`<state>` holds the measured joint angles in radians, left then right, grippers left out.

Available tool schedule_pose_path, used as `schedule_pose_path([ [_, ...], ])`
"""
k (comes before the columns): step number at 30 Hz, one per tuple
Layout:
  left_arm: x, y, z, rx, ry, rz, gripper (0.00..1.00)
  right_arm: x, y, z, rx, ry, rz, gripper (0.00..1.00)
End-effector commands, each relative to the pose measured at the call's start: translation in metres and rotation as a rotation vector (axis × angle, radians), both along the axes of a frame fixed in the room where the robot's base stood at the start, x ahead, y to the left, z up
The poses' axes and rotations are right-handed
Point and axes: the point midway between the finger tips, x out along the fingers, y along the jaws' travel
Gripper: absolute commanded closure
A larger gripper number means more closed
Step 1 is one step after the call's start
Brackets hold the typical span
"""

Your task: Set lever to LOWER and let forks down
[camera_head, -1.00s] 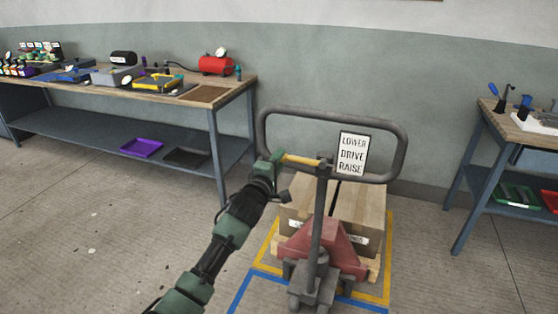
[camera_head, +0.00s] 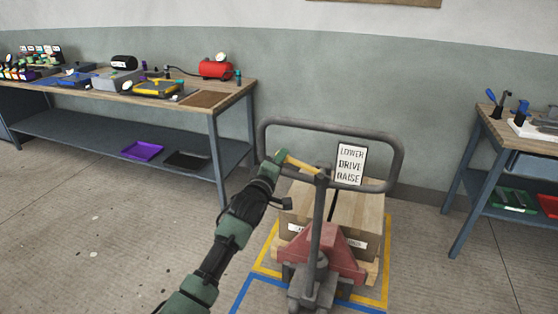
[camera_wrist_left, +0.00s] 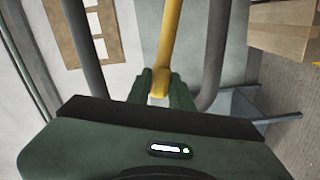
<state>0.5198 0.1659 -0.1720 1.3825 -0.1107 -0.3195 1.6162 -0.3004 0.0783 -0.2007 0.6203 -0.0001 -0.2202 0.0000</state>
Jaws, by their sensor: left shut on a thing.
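The yellow lever (camera_head: 300,164) sits on the pallet truck's grey handle (camera_head: 392,160), left of the label plate (camera_head: 351,164) reading LOWER, DRIVE, RAISE from top to bottom. The lever slopes up to the left from its pivot. My left gripper (camera_head: 280,157) is shut on its left end. The left wrist view shows the yellow lever (camera_wrist_left: 171,45) running down between the green fingers (camera_wrist_left: 158,88). The forks are hidden under a cardboard box (camera_head: 357,210) on a pallet, behind the red truck body (camera_head: 322,250). My right gripper is not in view.
A workbench (camera_head: 213,118) with tools and a red tank (camera_head: 216,68) stands along the left wall. Another bench (camera_head: 478,165) stands at the right. Yellow and blue floor lines (camera_head: 250,290) surround the pallet. The floor at the left is clear.

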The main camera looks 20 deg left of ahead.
Motion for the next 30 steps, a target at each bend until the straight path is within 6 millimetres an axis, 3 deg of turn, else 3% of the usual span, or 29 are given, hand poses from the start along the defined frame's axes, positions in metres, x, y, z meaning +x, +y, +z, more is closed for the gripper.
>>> schedule_pose_path([
  [9, 0.000, -0.007, 0.021, 0.162, -0.006, 0.001, 1.00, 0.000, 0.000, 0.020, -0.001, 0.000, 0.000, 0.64],
  [27, 0.000, -0.010, 0.026, 0.220, -0.010, 0.000, 1.00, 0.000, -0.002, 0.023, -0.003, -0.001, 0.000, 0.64],
  [28, 0.000, -0.010, 0.026, 0.220, -0.010, 0.000, 0.76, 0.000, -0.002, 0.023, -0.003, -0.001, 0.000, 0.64],
  [30, 0.000, -0.010, 0.026, 0.220, -0.010, 0.000, 0.56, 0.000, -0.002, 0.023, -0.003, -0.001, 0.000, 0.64],
])
